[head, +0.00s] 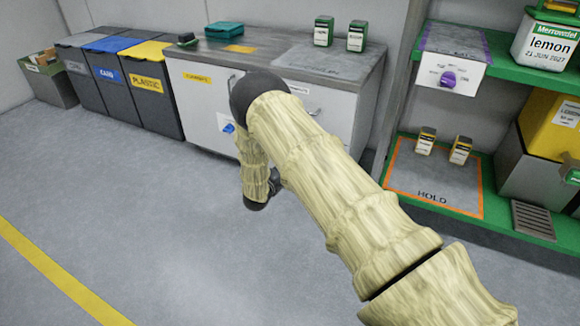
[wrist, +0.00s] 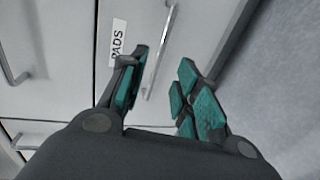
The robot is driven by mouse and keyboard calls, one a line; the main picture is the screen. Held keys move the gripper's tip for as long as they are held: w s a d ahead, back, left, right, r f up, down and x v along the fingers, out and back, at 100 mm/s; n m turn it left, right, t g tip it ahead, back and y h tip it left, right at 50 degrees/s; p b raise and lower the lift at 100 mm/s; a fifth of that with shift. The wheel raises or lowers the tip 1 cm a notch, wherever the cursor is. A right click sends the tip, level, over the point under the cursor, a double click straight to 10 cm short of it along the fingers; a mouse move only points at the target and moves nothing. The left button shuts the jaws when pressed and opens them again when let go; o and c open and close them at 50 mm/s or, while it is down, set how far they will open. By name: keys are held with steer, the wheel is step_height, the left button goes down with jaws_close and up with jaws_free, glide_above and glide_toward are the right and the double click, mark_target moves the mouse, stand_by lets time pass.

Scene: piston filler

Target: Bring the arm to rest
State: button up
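My arm, covered in a pale ribbed sleeve, reaches from the lower right of the head view and bends down at a dark elbow in front of the white cabinet (head: 208,118). The dark end of my arm shows low beside the cabinet front; the fingers cannot be made out there. In the wrist view my gripper (wrist: 162,62) is open, with a gap between its teal-padded fingers. Nothing is held between them. Behind the fingers are the white cabinet fronts with a bar handle (wrist: 160,55) and a PADS label (wrist: 117,42).
A grey counter (head: 280,62) holds a teal box (head: 224,29) and two small green-and-white packs. Bins, including the yellow-lidded plastic bin (head: 147,82), stand left. A green shelf unit at right holds a HOLD mat (head: 432,196) and a lemon jug (head: 545,42). The left floor is clear.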

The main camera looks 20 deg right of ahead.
steer(key=shift+s+a+r, duration=0.15)
steer(key=shift+s+a, duration=0.25)
steer(key=shift+a, duration=0.1)
steer(key=s+a+f+m+g+y+p, duration=0.2)
steer(key=s+f+y, duration=0.3)
steer(key=s, duration=0.9)
steer(key=s+a+f+m+g+y+p, duration=0.15)
steer(key=s+f, duration=0.55)
steer(key=s, duration=0.7)
steer(key=s+a+r+m+g+y+p, duration=0.1)
steer(key=s+a+r+m+g+y, duration=0.15)
steer(key=s, duration=0.85)
steer(key=s+a+r+m+g+y, duration=0.1)
steer(key=s+a+g, duration=0.15)
steer(key=s, duration=0.75)
steer(key=s+a+r+m+g+y+p, duration=0.1)
steer(key=s+a+r+m+g+y, duration=0.15)
steer(key=s, duration=0.85)
step_height(320, 180, up, 37)
steer(key=n+t+p, duration=0.1)
steer(key=p, duration=3.6)
steer(key=shift+w+a+f+p, duration=0.15)
steer(key=shift+w+a+p, duration=0.15)
steer(key=shift+p, duration=0.1)
steer(key=shift+h, duration=0.25)
